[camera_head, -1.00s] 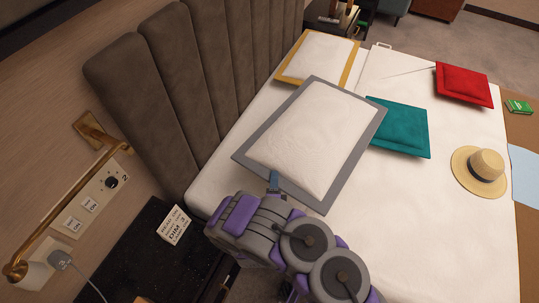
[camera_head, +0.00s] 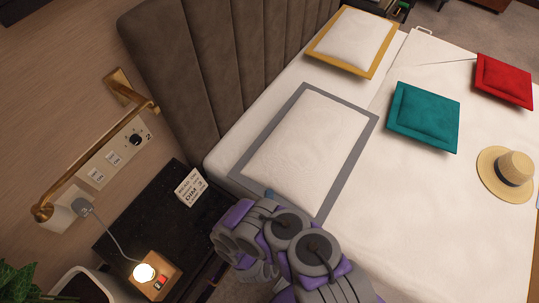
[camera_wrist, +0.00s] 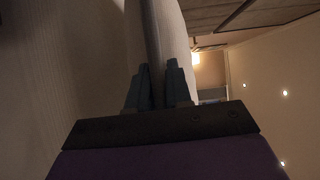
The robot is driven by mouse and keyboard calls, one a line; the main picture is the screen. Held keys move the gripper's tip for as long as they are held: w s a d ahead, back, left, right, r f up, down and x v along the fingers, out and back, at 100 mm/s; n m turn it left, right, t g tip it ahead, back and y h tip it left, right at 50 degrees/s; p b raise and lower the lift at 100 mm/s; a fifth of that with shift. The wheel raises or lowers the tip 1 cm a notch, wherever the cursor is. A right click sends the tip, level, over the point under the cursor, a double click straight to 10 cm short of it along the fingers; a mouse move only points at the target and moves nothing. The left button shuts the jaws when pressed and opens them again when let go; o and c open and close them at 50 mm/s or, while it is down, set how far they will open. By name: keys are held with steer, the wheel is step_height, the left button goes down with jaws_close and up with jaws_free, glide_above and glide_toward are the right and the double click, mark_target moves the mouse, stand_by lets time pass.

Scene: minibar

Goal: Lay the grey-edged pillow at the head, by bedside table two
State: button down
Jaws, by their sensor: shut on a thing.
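The grey-edged pillow (camera_head: 305,150) is white with a grey border and lies over the head end of the bed, nearest the bedside table. My gripper (camera_head: 268,194) is at its near edge, mostly hidden behind my arm. In the wrist view my gripper (camera_wrist: 160,85) is shut on the pillow's grey edge (camera_wrist: 151,35). Whether the pillow rests fully on the mattress cannot be told. The near bedside table (camera_head: 150,215) is black and bears a small card (camera_head: 191,188); a "2" shows on the wall panel (camera_head: 128,147) above it.
A yellow-edged pillow (camera_head: 352,42) lies at the far head end. A teal cushion (camera_head: 423,117), a red cushion (camera_head: 503,80) and a straw hat (camera_head: 506,172) lie on the bed (camera_head: 410,210). The headboard (camera_head: 210,70) stands at left. A lit lamp (camera_head: 145,272) is on the table.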

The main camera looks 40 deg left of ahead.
mark_target(260, 166)
steer(key=w+a, duration=0.3)
steer(key=a, duration=0.1)
steer(key=w+a+b, duration=0.1)
steer(key=w+a, duration=0.1)
steer(key=a, duration=0.1)
steer(key=w+a+f, duration=0.1)
steer(key=w+a, duration=0.2)
steer(key=a, duration=0.1)
steer(key=shift+w+a+b, duration=0.3)
steer(key=shift+w+b, duration=0.05)
steer(key=shift+f+b, duration=0.65)
steer(key=shift+f, duration=1.2)
steer(key=c, duration=1.1)
jaws_free()
steer(key=shift+o, duration=0.2)
